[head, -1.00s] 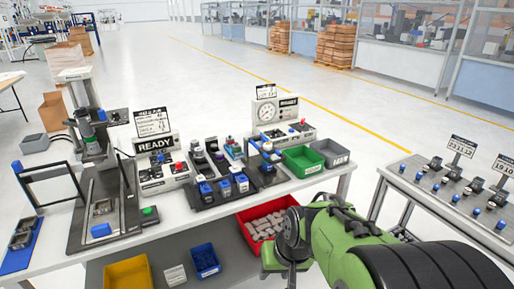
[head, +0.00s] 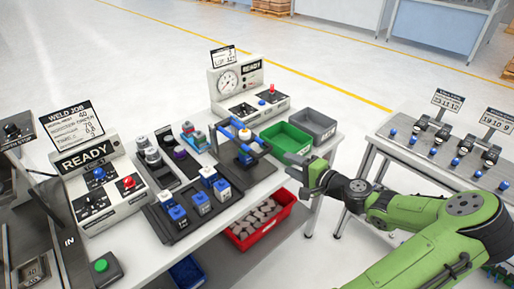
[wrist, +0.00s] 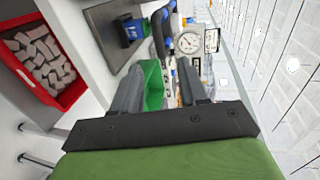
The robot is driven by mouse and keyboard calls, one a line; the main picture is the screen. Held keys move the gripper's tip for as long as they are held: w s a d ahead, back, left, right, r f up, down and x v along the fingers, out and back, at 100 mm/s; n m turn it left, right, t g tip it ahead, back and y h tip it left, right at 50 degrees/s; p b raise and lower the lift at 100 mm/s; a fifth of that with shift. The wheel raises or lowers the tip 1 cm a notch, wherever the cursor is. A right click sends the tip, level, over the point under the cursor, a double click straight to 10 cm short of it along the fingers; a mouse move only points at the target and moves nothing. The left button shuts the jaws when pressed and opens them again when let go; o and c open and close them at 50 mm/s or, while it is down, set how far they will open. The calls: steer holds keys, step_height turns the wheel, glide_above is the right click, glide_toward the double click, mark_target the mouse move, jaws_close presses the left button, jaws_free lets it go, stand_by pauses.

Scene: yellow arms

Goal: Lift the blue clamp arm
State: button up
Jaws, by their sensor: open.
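The blue clamp arm (head: 258,152) is part of a dark clamp fixture (head: 233,160) near the middle of the white table, with a yellow-topped part by it. In the wrist view, blue pieces on a dark bar show near the top and seem to belong to this clamp (wrist: 168,14). My gripper (head: 294,168) is to the right of the clamp in the head view, in front of the green bin, and apart from the arm. In the wrist view my gripper (wrist: 158,78) has its two dark fingers spread, with nothing held between them.
A green bin (head: 285,140) and a grey bin (head: 317,123) stand right of the clamp. A red bin (head: 262,228) of grey parts sits below the table edge. Trays of blue-topped blocks (head: 200,203) lie left. A gauge box (head: 227,82) stands behind. A second table (head: 400,152) is right.

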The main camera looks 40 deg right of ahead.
mark_target(266, 153)
steer(key=b+x, duration=0.1)
steer(key=x, duration=1.3)
steer(key=shift+a+f, duration=0.1)
steer(key=shift+f, duration=0.05)
jaws_close()
